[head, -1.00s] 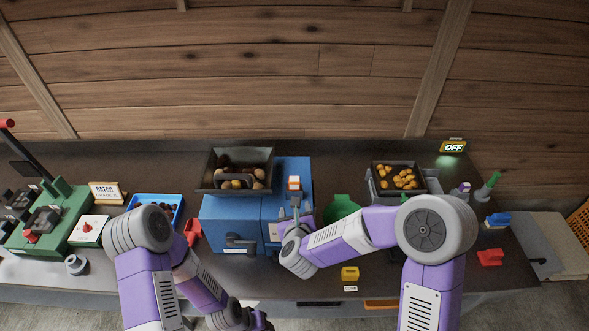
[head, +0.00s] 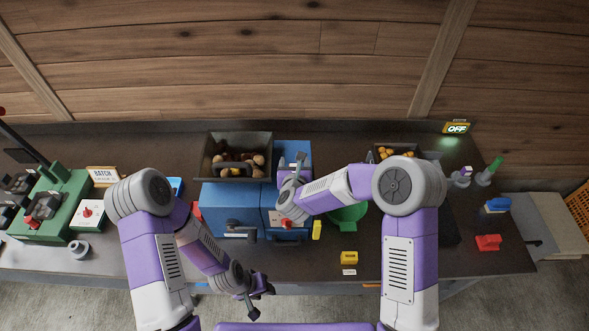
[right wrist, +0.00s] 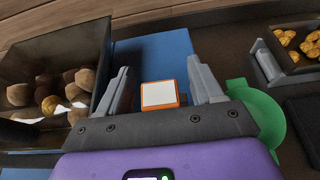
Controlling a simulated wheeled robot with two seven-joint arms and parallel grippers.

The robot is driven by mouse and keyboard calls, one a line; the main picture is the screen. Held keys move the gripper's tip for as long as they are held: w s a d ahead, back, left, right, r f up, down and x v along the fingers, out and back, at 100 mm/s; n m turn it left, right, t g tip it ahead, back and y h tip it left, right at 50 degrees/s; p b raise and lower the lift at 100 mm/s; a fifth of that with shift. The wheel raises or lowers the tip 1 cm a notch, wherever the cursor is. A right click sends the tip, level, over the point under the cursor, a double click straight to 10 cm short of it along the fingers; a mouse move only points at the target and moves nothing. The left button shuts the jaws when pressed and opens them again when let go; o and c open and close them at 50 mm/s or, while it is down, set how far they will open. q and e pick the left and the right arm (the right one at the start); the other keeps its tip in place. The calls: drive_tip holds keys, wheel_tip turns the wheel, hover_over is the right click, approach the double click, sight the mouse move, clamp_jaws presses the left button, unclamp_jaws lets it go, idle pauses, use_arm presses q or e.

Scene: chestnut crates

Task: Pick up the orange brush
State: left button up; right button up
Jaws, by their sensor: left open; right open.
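I cannot make out a clear orange brush. A small block with an orange rim and white face (right wrist: 159,94) stands on the blue machine, between and apart from my right gripper's fingers in the right wrist view; I cannot tell whether it is the brush. My right gripper (head: 291,160) is open above the blue machine (head: 233,208) and hides that block in the head view. It also shows in the right wrist view (right wrist: 160,72). My left gripper (head: 262,298) is open and empty, low in front of the counter.
A dark hopper of chestnuts (head: 212,166) stands left of the right gripper. A green bowl (head: 347,214) and a dark tray of orange pieces (head: 380,150) are to its right. A red item (head: 488,242) and a blue item (head: 497,205) lie far right. The counter's front right is mostly clear.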

drive_tip(key=shift+c, duration=0.5)
drive_tip(key=c, duration=1)
